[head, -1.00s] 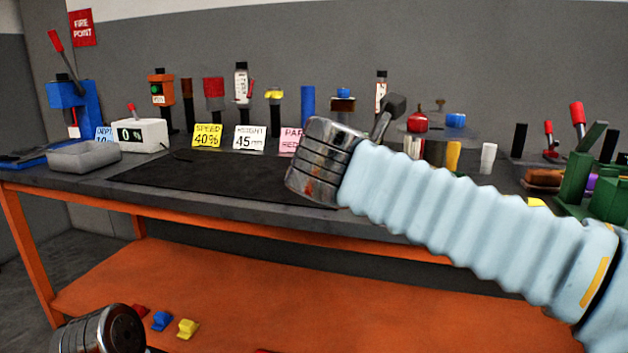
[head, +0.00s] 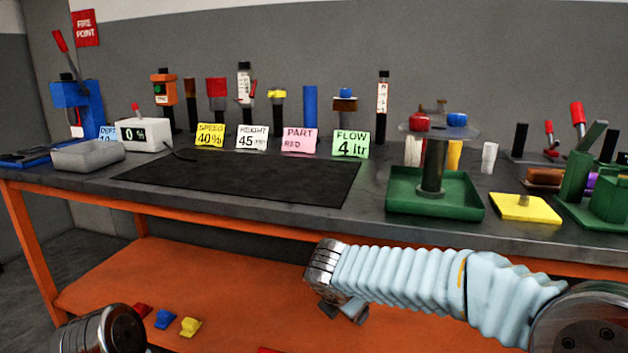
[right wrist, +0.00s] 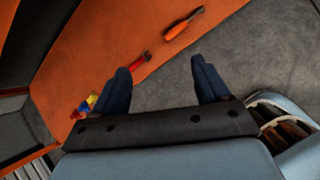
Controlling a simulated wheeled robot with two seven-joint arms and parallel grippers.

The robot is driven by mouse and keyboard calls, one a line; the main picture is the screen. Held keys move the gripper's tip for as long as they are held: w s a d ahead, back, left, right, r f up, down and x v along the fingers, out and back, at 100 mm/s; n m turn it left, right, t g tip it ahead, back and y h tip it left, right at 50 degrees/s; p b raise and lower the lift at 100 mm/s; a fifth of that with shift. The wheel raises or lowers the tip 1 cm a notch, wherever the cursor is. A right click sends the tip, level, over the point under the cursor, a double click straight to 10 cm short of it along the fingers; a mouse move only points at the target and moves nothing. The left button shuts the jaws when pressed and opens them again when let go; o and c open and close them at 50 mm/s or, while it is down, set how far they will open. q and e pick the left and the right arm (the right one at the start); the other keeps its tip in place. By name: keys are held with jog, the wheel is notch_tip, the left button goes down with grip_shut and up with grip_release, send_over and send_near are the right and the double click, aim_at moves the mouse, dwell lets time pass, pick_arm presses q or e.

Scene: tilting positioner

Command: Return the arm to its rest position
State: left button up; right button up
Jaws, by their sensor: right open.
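My right arm, in a pale blue ribbed sleeve, comes in from the right in the head view. Its right gripper (head: 343,309) hangs in front of the bench edge, below the top. In the right wrist view my right gripper (right wrist: 162,85) has its two dark fingers wide apart with nothing between them. Beyond them lie the orange lower shelf and grey floor. At the lower left of the head view a metal wrist part of my left arm shows, but its gripper fingers are not visible.
The bench (head: 290,215) holds a black mat (head: 240,180), a green tray (head: 435,207) with a round platform on a post, and a yellow plate (head: 526,208). Sign cards stand behind the mat. On the lower shelf (head: 220,280) lie small coloured pieces; an orange-handled tool (right wrist: 183,24) shows in the wrist view.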

jog(key=s+f+m+g+y, duration=0.2)
jog(key=s+f+m+g, duration=0.15)
jog(key=f, duration=0.75)
jog(key=s+f+m+g+y, duration=0.2)
jog(key=s+f+m, duration=0.3)
jog(key=f, duration=0.7)
jog(key=s+d+f+m+y, duration=0.1)
jog(key=s+d+f+m, duration=0.1)
jog(key=s+f+m, duration=0.5)
jog(key=s+d+f+m+y, duration=0.1)
jog(key=s+f+m, duration=0.6)
jog(key=m, duration=0.4)
jog(key=shift+s+d+f+y, duration=0.3)
jog(key=shift+s+d+f, duration=0.05)
jog(key=shift+f, duration=0.25)
jog(key=shift+g, duration=0.25)
